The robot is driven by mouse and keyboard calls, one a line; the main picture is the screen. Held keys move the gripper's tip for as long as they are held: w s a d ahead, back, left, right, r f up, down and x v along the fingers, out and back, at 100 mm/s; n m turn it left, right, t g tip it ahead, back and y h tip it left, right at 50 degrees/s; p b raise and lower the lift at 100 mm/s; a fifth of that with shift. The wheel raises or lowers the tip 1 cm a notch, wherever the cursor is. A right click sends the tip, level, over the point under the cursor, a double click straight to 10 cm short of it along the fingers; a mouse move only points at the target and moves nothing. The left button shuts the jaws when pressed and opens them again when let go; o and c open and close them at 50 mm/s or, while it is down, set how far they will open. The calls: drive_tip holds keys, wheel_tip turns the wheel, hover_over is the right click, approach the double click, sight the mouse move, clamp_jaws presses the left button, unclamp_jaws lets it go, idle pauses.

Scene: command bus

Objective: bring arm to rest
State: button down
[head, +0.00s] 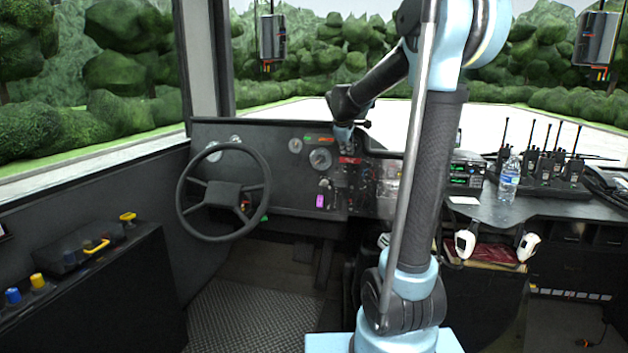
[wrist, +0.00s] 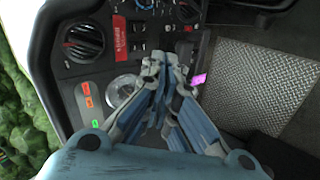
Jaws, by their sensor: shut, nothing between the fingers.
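My gripper (wrist: 168,70) is shut and empty in the wrist view, its fingertips together in front of the dashboard panel with knobs and switches. In the head view my gripper (head: 344,140) is small, in front of the dashboard (head: 275,150), pointing down near a red label (head: 350,160). My arm rises from its base at the lower middle and bends over toward the dashboard. I cannot tell whether the fingertips touch the panel.
A steering wheel (head: 223,192) stands left of my gripper. On the right, a desk (head: 480,210) holds a water bottle (head: 509,180), several radios (head: 545,160) and a console (head: 466,172). A side panel (head: 80,290) with coloured knobs is at the left. Floor is open below the wheel.

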drive_tip(key=s+d+f+m+g, duration=0.1)
drive_tip(key=s+d+f+m, duration=0.2)
drive_tip(key=s, duration=0.8)
drive_tip(key=s+d+f+m+g, duration=0.1)
drive_tip(key=s+f+m+g, duration=0.2)
drive_tip(key=s, duration=0.8)
drive_tip(key=s+f+m+y, duration=0.1)
drive_tip(key=s+f+m, duration=0.2)
drive_tip(key=s+f, duration=0.5)
drive_tip(key=s+f+m+g+y, duration=0.1)
drive_tip(key=s+f+m, duration=0.2)
drive_tip(key=s+f, duration=0.4)
drive_tip(key=s, duration=0.6)
drive_tip(key=shift+s+f+m, duration=0.3)
drive_tip(key=shift+f, duration=0.1)
drive_tip(key=shift+w+f, duration=0.2)
drive_tip(key=shift+w, duration=0.25)
